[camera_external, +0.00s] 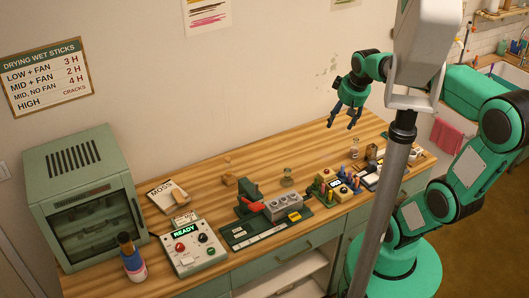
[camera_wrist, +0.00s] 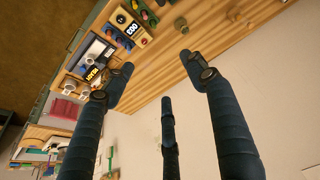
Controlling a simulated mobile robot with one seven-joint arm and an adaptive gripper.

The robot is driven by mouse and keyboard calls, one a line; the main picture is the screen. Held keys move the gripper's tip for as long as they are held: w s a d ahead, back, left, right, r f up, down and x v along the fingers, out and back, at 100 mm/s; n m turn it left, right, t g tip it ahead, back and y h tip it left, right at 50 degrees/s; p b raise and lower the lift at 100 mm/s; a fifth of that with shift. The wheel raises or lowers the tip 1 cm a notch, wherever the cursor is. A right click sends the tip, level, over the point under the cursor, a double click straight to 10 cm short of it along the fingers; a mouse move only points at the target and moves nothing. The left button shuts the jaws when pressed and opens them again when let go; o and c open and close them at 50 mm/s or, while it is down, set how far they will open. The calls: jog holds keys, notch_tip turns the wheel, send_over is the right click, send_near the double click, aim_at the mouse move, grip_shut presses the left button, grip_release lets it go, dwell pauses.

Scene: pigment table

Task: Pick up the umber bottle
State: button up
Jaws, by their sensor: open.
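My gripper (camera_external: 344,119) is open and empty, in the air above the far right part of the wooden table in the external view. Its dark fingers are spread in the wrist view (camera_wrist: 160,82), with nothing between them. No bottle is clearly readable as umber. A small glass bottle with brownish contents (camera_external: 355,150) stands on the table below and slightly right of my gripper.
A green oven-like cabinet (camera_external: 85,200) stands on the left. A control box reading READY (camera_external: 190,248), a device with a red part (camera_external: 252,198) and a set of colored pegs (camera_external: 340,184) fill the front. The back strip of the table is mostly clear.

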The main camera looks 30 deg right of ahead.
jog(key=w+d+f+g, duration=0.1)
jog(key=w+d+f, duration=0.2)
jog(key=w+d, duration=0.5)
jog(key=g, duration=0.3)
send_over(356, 139)
jog(key=shift+y, duration=0.3)
notch_tip(356, 139, down, 23)
jog(key=shift+w+d+f, duration=0.1)
jog(key=shift+w+d, duration=0.05)
jog(key=shift+f, duration=0.1)
jog(key=shift+f+b, duration=0.65)
jog(key=shift+f, duration=3.5)
jog(key=shift+f, duration=0.1)
jog(key=shift+f+b, duration=0.6)
jog(key=shift+f, duration=1.95)
